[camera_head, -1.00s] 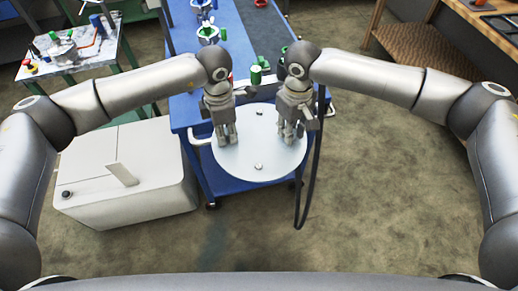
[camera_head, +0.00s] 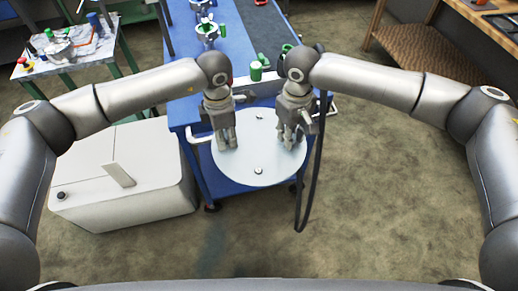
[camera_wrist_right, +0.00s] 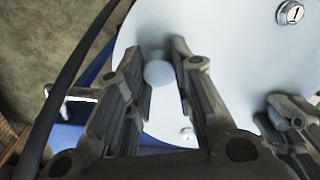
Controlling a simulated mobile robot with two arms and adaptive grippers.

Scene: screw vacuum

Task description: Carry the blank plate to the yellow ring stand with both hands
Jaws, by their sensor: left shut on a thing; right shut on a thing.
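The blank plate (camera_head: 258,160) is a round, pale disc with bolts on its face. It is roughly level in the head view, over the near end of the blue cart. My left gripper (camera_head: 227,145) is shut on the plate's left side, and my right gripper (camera_head: 289,145) is shut on its right side. In the right wrist view, the plate (camera_wrist_right: 240,70) fills the background. A rounded pale knob (camera_wrist_right: 159,70) on it sits between the right fingers (camera_wrist_right: 165,65). The left contact is mostly hidden by the fingers. I cannot clearly identify a yellow ring stand.
The blue cart (camera_head: 238,45) stretches away, with a green cylinder (camera_head: 256,71) just beyond the plate. A white cabinet (camera_head: 120,185) stands at the left, near the plate. A cluttered table (camera_head: 90,60) is at the far left. A dark cable (camera_head: 313,175) hangs at the right. The right floor is open.

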